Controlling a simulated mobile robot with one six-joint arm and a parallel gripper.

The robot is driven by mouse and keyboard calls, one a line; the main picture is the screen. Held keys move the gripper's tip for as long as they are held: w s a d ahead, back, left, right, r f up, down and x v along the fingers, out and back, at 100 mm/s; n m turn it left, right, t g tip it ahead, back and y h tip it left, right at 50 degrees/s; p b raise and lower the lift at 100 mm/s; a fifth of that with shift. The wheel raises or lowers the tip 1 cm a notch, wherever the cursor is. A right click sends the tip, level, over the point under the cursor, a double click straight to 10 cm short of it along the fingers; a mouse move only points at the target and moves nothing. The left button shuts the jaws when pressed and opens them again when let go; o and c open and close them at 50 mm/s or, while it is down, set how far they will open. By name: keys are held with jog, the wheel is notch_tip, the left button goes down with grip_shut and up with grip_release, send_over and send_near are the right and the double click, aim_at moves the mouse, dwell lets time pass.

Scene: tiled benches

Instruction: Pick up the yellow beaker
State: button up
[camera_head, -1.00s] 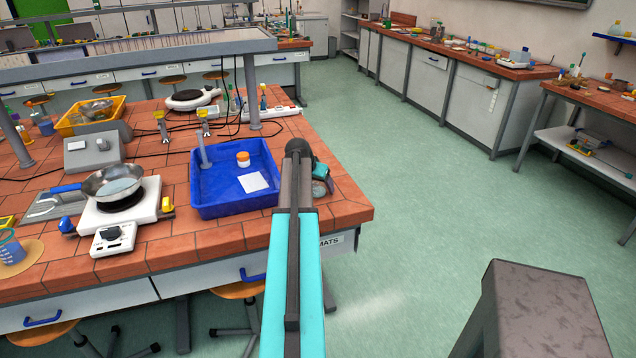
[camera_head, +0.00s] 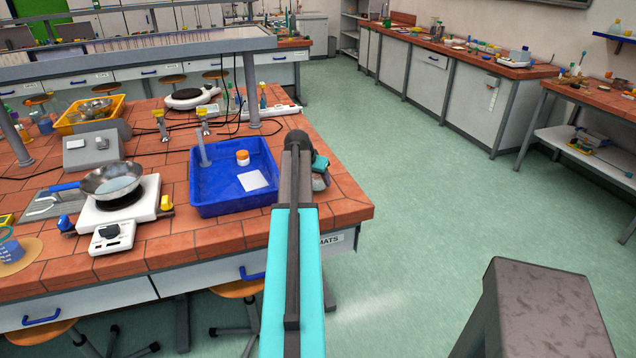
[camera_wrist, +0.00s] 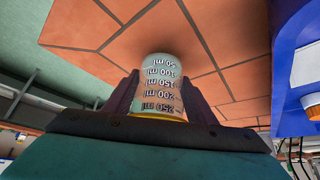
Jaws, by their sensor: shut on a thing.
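The yellow beaker (camera_wrist: 160,78) shows in the wrist view as a pale, clear cup with printed millilitre marks, upside down in the picture, and a yellow band at its near end. My gripper (camera_wrist: 160,98) is shut on it, with one dark finger on each side. Its far end is seen against the red tiles; whether it touches them I cannot tell. In the head view my gripper (camera_head: 320,172) is at the bench's right end, right of the blue tray, partly behind my arm. I cannot make out the beaker there.
The blue tray (camera_head: 205,205) stands left of my gripper, holding an orange-lidded jar (camera_head: 242,158) and a white square (camera_head: 252,180). A hotplate (camera_head: 120,210) with a pan (camera_head: 110,182) is further left. Green floor (camera_head: 430,200) is open to the right.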

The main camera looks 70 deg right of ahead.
jog(key=shift+r, duration=0.7)
jog(key=a+b, duration=0.1)
jog(key=a, duration=0.4)
jog(key=a+r+b, duration=0.1)
jog(key=a+b, duration=0.1)
jog(key=a, duration=0.3)
jog(key=a+b, duration=0.1)
jog(key=a, duration=0.5)
jog(key=shift+w+r, duration=0.35)
jog(key=shift+r, duration=0.05)
